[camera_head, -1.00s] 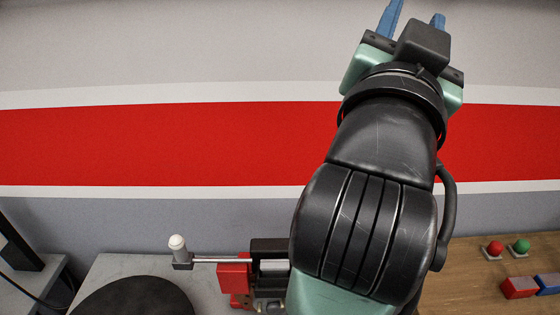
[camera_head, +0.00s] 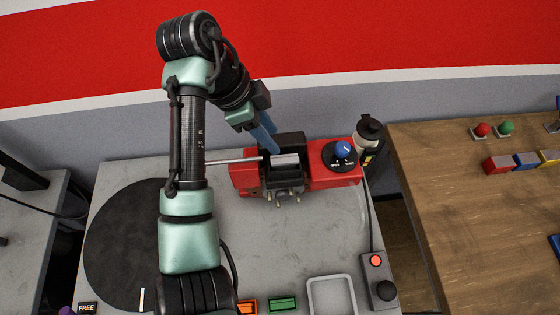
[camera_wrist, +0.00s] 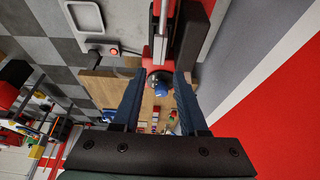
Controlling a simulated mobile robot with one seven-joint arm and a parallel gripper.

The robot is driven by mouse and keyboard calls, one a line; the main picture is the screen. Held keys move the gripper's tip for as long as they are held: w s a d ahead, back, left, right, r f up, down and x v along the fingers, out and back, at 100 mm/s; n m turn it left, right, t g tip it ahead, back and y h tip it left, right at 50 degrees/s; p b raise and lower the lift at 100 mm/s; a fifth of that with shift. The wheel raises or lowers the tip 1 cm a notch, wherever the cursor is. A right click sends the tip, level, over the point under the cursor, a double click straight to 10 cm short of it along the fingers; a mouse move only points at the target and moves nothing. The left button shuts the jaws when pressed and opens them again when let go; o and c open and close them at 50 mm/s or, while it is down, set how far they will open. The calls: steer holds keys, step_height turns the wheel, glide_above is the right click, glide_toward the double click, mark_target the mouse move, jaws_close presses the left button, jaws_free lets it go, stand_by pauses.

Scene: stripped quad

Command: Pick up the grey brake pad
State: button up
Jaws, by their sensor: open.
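A red vise-like fixture (camera_head: 330,178) stands at the back of the grey table, with a dark jaw block and a blue knob on its right part. A light grey block (camera_head: 286,160) sits between its jaws; it may be the brake pad, but I cannot tell for sure. My gripper (camera_head: 268,138) is open, its blue fingers pointing down beside the dark jaw block. In the wrist view, the two fingers of my gripper (camera_wrist: 158,80) stand apart with nothing seen held between them. The fixture's blue knob (camera_wrist: 160,90) shows beyond them.
A black disc (camera_head: 110,235) lies left on the table. An orange block (camera_head: 247,307), a green block (camera_head: 282,304) and a white-rimmed tray (camera_head: 332,282) lie in front. A control box (camera_head: 377,282) and a dark bottle (camera_head: 368,135) are right. A wooden table (camera_head: 440,190) adjoins.

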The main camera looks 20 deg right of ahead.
mark_target(287, 158)
steer(key=x, duration=0.3)
steer(key=shift+f+b, duration=0.15)
steer(key=shift+b, duration=0.25)
steer(key=b+x, duration=0.1)
steer(key=x, duration=0.2)
steer(key=shift+s+a, duration=0.1)
steer(key=shift+a, duration=0.05)
steer(key=shift+p+x, duration=0.55)
steer(key=shift+x, duration=0.6)
steer(key=shift+c, duration=0.3)
jaws_close()
